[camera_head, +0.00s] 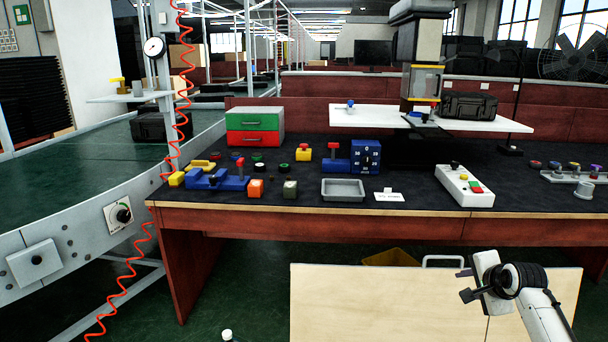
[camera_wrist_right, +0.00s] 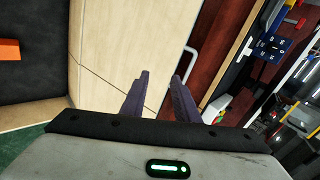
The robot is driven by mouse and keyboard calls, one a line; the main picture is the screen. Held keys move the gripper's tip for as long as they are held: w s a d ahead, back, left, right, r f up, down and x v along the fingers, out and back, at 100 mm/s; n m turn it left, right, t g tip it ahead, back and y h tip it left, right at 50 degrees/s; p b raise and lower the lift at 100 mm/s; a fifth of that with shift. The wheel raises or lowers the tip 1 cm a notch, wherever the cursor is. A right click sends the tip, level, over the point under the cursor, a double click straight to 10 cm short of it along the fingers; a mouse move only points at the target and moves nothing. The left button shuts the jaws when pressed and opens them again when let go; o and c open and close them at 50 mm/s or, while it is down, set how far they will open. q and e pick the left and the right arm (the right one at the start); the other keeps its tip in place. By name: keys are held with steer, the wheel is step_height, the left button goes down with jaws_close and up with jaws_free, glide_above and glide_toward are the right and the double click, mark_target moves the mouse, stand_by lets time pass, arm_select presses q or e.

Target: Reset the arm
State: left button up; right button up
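My right gripper (camera_head: 465,283) is at the lower right of the head view, in front of the workbench and over a pale wooden panel. In the right wrist view its two dark fingers (camera_wrist_right: 160,98) stand apart with nothing between them, so it is open and empty. My left gripper does not show in either view.
The dark-topped workbench (camera_head: 320,208) holds a green and red drawer box (camera_head: 255,126), a grey tray (camera_head: 343,190), a white control box (camera_head: 464,186) and several small blocks. A curved conveyor (camera_head: 70,190) runs at left. The pale wooden panel (camera_head: 380,305) stands below the bench edge.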

steer(key=s+a+f+n+y+p, duration=0.2)
steer(key=s+a+f+n, duration=1)
steer(key=s+a+f, duration=0.6)
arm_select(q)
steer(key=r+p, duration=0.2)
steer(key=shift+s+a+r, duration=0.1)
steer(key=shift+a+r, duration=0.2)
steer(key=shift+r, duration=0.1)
arm_select(e)
steer(key=s+a+r+n+y, duration=0.1)
steer(key=s+a+n, duration=0.3)
steer(key=s, duration=0.6)
steer(key=s+a+r+n+y, duration=0.1)
steer(key=s+a+n, duration=0.3)
steer(key=s+a, duration=0.4)
steer(key=shift+s+r+g, duration=0.3)
steer(key=shift+s+r, duration=0.6)
steer(key=shift+s, duration=0.2)
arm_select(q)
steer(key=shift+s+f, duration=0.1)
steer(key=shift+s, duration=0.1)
